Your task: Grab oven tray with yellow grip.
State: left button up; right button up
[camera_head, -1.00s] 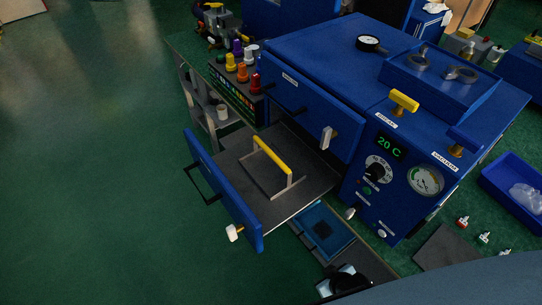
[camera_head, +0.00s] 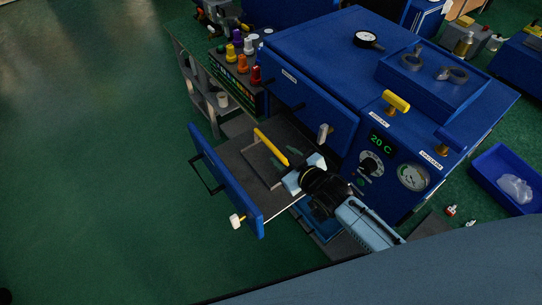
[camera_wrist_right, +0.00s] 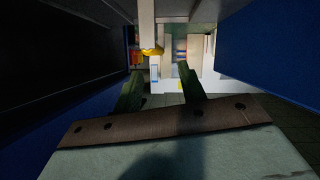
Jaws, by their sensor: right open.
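The oven tray (camera_head: 240,153) is a flat grey plate in the pulled-out blue oven drawer in the head view. A smaller plate on it carries the yellow grip (camera_head: 268,146), a bar raised on posts. My right gripper (camera_head: 298,168) is at the right end of the yellow grip and partly hides that end. In the right wrist view, the two dark fingers (camera_wrist_right: 160,76) are apart. The yellow grip's end (camera_wrist_right: 152,52) and its pale post show just beyond the fingertips, apart from them. Nothing is held. My left gripper is not in view.
The blue drawer front (camera_head: 226,183) has a black handle and a white knob (camera_head: 237,221). The blue oven body (camera_head: 300,55) stands close behind, with a yellow lever (camera_head: 397,102) on top. Coloured knobs (camera_head: 242,62) stand at the oven's left. Open floor lies left.

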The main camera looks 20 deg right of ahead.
aim_at(273, 148)
jog(key=shift+d+f+x, duration=0.1)
jog(key=shift+x, duration=1.5)
jog(key=shift+d+f+x, duration=0.1)
jog(key=shift+f+x, duration=0.05)
jog(key=shift+x, duration=1.4)
jog(key=shift+s, duration=0.1)
grip_shut()
jog(key=shift+r, duration=0.1)
